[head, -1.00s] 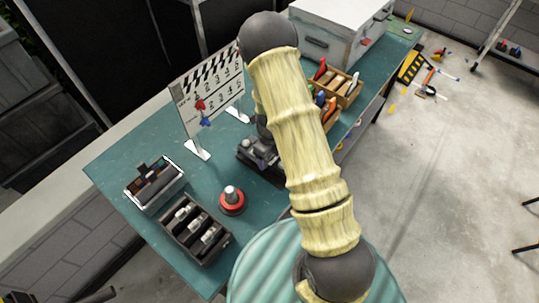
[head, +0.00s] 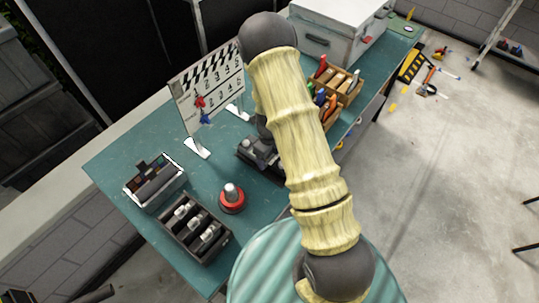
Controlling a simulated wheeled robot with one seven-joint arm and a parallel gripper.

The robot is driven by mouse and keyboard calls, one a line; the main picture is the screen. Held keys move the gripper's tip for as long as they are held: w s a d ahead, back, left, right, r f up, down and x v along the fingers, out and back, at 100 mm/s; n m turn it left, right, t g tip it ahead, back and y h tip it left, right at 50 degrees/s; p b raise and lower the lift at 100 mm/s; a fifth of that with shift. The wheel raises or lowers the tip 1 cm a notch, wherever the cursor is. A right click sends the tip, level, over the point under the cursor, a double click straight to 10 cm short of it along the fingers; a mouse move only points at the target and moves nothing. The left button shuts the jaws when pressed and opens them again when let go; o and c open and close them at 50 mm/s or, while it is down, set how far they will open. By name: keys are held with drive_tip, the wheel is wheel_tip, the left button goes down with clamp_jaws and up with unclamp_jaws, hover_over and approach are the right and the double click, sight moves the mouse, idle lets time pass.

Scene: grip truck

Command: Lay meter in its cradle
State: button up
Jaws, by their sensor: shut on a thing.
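My gripper (head: 262,152) shows only in part, low over the table behind my own forearm, which covers most of it. It is shut on what I take to be the meter, but the meter's outline cannot be told apart from the dark gripper. A dark, low holder (head: 246,154), probably the cradle, lies right under and beside the gripper, with its right part hidden by the arm. I cannot tell whether the meter touches it.
On the teal table (head: 120,160) stand a clapper-style number board (head: 212,88), a red-based knob (head: 232,198), a black slotted tray (head: 195,228), a grey-edged box (head: 155,180), a wooden tool box (head: 347,92) and a white case (head: 335,30). The table's left corner is clear.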

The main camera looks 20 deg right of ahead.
sight(270, 157)
drive_tip(key=shift+f+b, duration=0.65)
drive_tip(key=shift+f, duration=0.3)
drive_tip(key=o, duration=1.3)
drive_tip(key=shift+c, duration=0.2)
wheel_tip(270, 157, up, 17)
drive_tip(key=shift+r+b, duration=0.2)
drive_tip(key=shift+b, duration=0.2)
